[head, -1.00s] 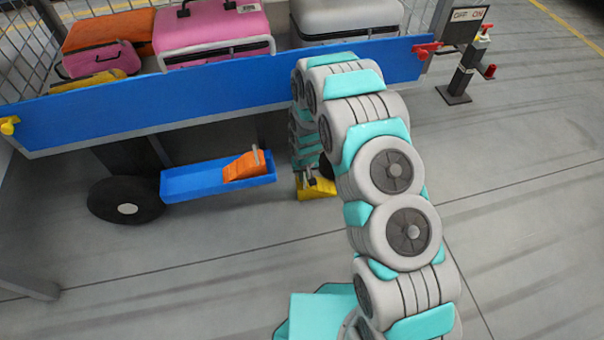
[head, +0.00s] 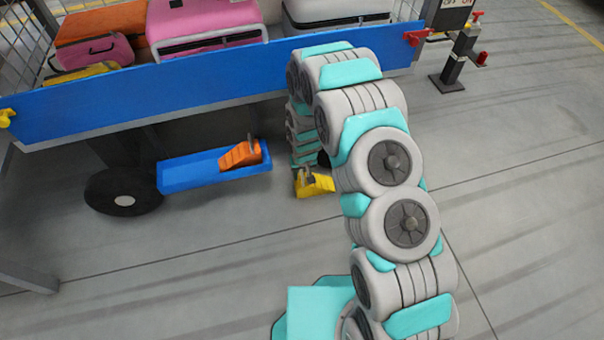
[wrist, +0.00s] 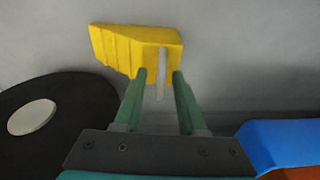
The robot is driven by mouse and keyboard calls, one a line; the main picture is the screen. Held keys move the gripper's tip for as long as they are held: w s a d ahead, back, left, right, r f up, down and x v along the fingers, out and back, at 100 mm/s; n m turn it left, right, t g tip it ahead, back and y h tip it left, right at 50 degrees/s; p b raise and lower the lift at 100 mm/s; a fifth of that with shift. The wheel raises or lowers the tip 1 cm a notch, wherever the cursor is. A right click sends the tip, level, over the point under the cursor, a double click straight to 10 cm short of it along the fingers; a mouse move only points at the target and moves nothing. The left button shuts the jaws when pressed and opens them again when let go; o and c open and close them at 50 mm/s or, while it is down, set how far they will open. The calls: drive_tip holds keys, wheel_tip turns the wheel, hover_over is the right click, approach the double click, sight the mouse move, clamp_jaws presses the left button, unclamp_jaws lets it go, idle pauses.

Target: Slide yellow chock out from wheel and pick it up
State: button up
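The yellow chock (head: 316,184) lies on the floor under the cart, partly hidden by my arm in the head view. The wrist view shows the chock (wrist: 135,48) ahead of my fingertips, with a pale upright handle (wrist: 161,85). My gripper (wrist: 160,74) is open, with one green finger on each side of the handle and a gap on both sides. The black wheel (wrist: 75,105) is at the left in the wrist view, close to the chock. I cannot tell whether they touch. In the head view, that wheel is mostly hidden behind my arm.
A blue tray (head: 180,184) under the cart holds an orange chock (head: 241,154). Another black wheel (head: 110,192) is at the left. The cart's blue side panel (head: 200,85) overhangs the area, with suitcases above. A switch post (head: 460,62) stands at the right. The front floor is clear.

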drive_tip(key=shift+o, duration=0.4)
drive_tip(key=shift+r, duration=0.15)
drive_tip(key=r, duration=0.6)
drive_tip(key=shift+s+d+r, duration=0.1)
drive_tip(key=shift+s+r, duration=0.45)
drive_tip(key=shift+r, duration=0.15)
